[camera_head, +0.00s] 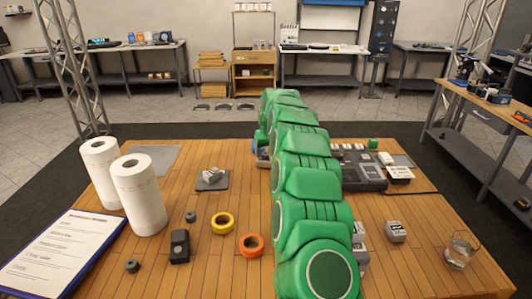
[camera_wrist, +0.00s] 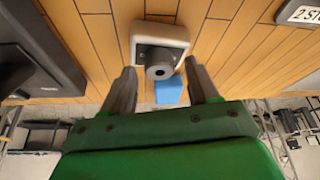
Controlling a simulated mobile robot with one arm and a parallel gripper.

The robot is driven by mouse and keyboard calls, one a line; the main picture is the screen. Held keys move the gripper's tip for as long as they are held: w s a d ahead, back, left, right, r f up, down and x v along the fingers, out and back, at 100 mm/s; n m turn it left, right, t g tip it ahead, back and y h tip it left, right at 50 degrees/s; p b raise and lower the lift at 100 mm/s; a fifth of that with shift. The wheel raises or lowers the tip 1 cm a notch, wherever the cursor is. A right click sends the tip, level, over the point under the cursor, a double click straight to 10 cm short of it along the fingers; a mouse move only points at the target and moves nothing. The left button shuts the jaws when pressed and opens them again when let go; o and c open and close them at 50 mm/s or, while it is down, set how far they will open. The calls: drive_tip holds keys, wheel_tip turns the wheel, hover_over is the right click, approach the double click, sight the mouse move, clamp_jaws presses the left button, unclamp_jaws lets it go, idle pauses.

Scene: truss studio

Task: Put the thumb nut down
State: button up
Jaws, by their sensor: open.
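In the wrist view, a grey round piece with a dark hole, which looks like the thumb nut (camera_wrist: 160,66), sits at the near end of a small pale-rimmed tray (camera_wrist: 160,32) with a dark inside. My gripper (camera_wrist: 161,70) is open, with one finger on each side of the nut and visible gaps to it. Whether the nut rests fully on the tray floor I cannot tell. In the head view my green arm hides the gripper and the nut. Two similar small grey knobs (camera_head: 132,265) (camera_head: 190,217) stand on the left of the wooden table (camera_head: 200,270).
A blue block (camera_wrist: 168,90) lies just beyond the nut. A dark device (camera_wrist: 35,60) is at left in the wrist view. Paper rolls (camera_head: 138,192), a yellow tape roll (camera_head: 222,222), an orange one (camera_head: 251,245) and a grey console (camera_head: 360,170) stand on the table.

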drive_tip(key=v, duration=1)
drive_tip(key=s+d+r+g, duration=0.1)
drive_tip(key=s+r, duration=0.2)
drive_tip(key=s, duration=0.5)
drive_tip(key=s+d+r, duration=0.1)
drive_tip(key=s+r, duration=0.2)
drive_tip(key=s, duration=0.4)
drive_tip(key=s+d+f+m+g, duration=0.1)
drive_tip(key=s+d, duration=0.2)
drive_tip(key=s, duration=1.4)
drive_tip(key=s+d+f+m+g, duration=0.1)
drive_tip(key=s+d, duration=0.3)
drive_tip(key=s, duration=1.3)
drive_tip(key=s+d+f+m+g+h, duration=0.1)
drive_tip(key=s+d+f+g, duration=0.2)
drive_tip(key=s, duration=1.4)
drive_tip(key=shift+d+f, duration=0.2)
